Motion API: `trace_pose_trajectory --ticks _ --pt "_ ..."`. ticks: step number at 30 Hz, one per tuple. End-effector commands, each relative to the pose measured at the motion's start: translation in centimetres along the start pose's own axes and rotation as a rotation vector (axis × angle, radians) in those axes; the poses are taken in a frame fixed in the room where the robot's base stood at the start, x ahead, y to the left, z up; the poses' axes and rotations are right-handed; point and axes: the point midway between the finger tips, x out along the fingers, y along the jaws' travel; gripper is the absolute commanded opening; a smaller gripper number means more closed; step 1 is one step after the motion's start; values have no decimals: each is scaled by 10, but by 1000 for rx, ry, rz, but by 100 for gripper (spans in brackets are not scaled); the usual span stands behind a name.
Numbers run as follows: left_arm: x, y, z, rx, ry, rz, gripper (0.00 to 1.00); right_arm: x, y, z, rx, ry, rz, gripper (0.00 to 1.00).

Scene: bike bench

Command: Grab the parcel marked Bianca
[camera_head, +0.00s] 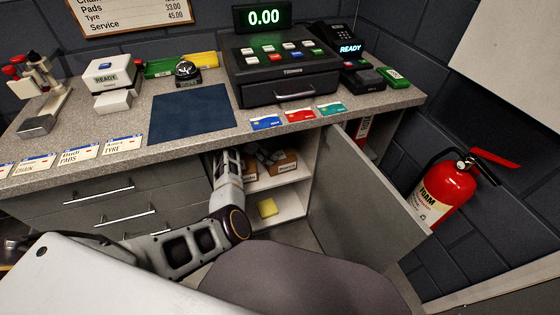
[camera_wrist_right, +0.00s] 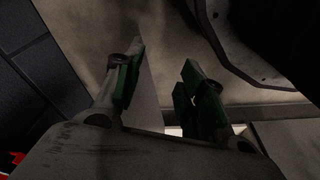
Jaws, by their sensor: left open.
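The cabinet under the counter stands open. On its upper shelf (camera_head: 290,178) are brown parcels, one to the right (camera_head: 286,164) and one at the left (camera_head: 250,173), partly hidden by my left gripper. Their labels are too small to read, so I cannot tell which is marked Bianca. My left gripper (camera_head: 267,156) is open, reaching into the cabinet at the parcels; whether it touches one is unclear. My right gripper is outside the head view. In the right wrist view my right gripper (camera_wrist_right: 162,80) has its green-padded fingers apart, with a pale panel behind them.
The open cabinet door (camera_head: 365,190) stands on the right, near a red fire extinguisher (camera_head: 447,190). A yellow item (camera_head: 267,207) lies on the lower shelf. Drawers (camera_head: 115,205) are left of the opening. The counter (camera_head: 200,130) overhangs it, carrying a cash register (camera_head: 283,80) and cards.

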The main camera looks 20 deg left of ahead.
Motion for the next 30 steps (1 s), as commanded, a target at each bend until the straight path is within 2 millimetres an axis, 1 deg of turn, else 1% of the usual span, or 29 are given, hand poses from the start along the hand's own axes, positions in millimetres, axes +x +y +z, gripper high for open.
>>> trace_pose_trajectory --ticks 5,12,18,26,30 --pt "6 0 0 0 0 0 100 -4 -2 -2 -1 -2 -3 40" --pt "17 0 0 0 0 -1 100 -16 -4 -7 -2 -4 -7 40" --pt "18 0 0 0 0 1 100 -22 -5 -11 -3 -3 -8 40" --pt "19 0 0 0 0 0 100 -20 -5 -9 -3 -6 -9 40" --pt "23 0 0 0 0 0 100 -19 -5 -6 -3 -13 -10 40"
